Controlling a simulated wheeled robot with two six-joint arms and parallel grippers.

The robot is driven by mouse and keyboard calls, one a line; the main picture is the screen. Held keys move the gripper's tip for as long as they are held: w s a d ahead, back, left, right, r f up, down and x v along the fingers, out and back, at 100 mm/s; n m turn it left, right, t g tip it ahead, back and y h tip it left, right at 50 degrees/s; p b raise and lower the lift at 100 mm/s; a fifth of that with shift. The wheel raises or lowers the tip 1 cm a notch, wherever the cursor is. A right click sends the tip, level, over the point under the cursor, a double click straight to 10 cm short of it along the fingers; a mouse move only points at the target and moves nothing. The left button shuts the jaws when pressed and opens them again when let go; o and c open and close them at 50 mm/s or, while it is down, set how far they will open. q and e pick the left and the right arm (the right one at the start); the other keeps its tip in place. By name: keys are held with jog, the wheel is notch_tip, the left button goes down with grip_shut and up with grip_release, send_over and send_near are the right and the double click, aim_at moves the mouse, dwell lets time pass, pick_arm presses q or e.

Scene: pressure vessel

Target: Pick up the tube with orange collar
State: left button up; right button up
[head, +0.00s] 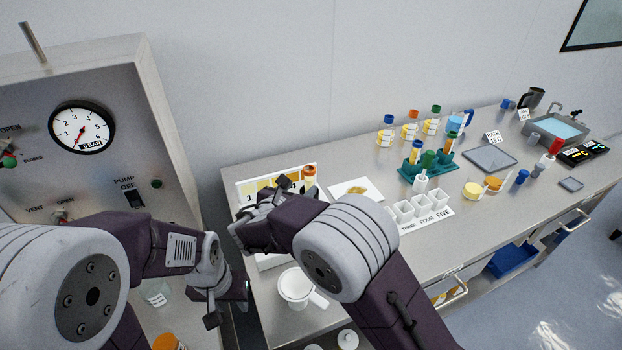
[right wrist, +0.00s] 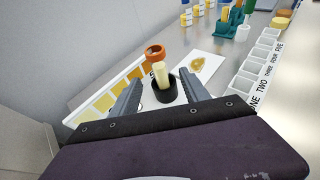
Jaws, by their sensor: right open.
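A tube with an orange collar (head: 309,175) stands by the right end of the colour chart. In the right wrist view its orange collar (right wrist: 155,52) shows beyond my fingers, with a label below it. In the head view my right arm hides much of this spot. My left gripper (head: 225,308) is low at the left, its jaws unclear.
A yellow colour chart (head: 243,190) lies beside the right gripper. A white card (head: 345,184) and white numbered cups (head: 405,212) are to the right. A teal rack (head: 405,172) with tubes and several bottles stand farther back. A white mug (head: 294,287) is at the front.

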aim_at(308, 181)
jog(key=w+f, duration=0.1)
jog(key=w, duration=0.2)
jog(key=shift+f, duration=0.35)
jog(key=x, duration=0.2)
jog(key=d+b+x, duration=0.1)
jog(key=x, duration=0.1)
jog(key=shift+w+d, duration=0.15)
jog(key=shift+w, duration=0.05)
jog(key=shift+w+f, duration=0.15)
jog(key=shift+w, duration=0.2)
jog(key=shift+w+f, duration=0.15)
jog(key=shift+w, duration=0.2)
jog(key=shift+s+d, duration=0.1)
jog(key=c, duration=1.1)
pick_arm(q)
jog(key=shift+w+f, duration=0.45)
jog(key=shift+f, duration=0.35)
pick_arm(e)
grip_shut()
